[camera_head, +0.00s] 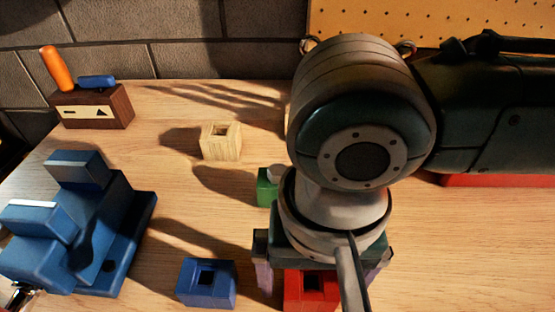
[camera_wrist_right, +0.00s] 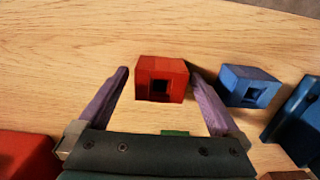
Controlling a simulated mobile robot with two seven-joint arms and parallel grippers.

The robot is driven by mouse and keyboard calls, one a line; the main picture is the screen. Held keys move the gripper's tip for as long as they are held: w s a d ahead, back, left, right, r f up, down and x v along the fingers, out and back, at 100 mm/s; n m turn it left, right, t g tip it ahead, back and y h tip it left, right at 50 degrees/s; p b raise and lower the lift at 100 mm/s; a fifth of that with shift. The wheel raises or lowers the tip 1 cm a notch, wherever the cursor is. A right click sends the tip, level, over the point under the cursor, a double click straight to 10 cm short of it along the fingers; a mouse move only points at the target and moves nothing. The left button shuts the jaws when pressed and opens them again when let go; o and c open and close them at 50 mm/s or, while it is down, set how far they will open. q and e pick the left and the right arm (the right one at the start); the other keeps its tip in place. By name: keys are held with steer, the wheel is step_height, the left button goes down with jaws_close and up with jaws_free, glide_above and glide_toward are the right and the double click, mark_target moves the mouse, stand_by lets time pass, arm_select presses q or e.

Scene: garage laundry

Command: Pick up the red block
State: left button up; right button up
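The red block (camera_head: 305,292), a cube with a square hole, sits on the wooden table at the bottom of the head view, partly covered by my right arm. It also shows in the right wrist view (camera_wrist_right: 145,68). My right gripper (camera_wrist_right: 160,76) is open, its purple fingers on either side of the block. The gap looks wider on the block's left, and I cannot tell whether the right finger touches it. In the head view my right gripper (camera_head: 320,280) points down over the block. My left gripper is not in view.
A blue block (camera_head: 207,290) stands just left of the red one, with a blue vise (camera_head: 110,235) farther left. A green block (camera_head: 266,190) and a pale wooden block (camera_head: 222,148) stand behind. A tool holder (camera_head: 100,110) is at the back left. The table's right front is clear.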

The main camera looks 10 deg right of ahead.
steer(key=c, duration=1.3)
steer(key=shift+r, duration=0.1)
steer(key=shift+c, duration=0.2)
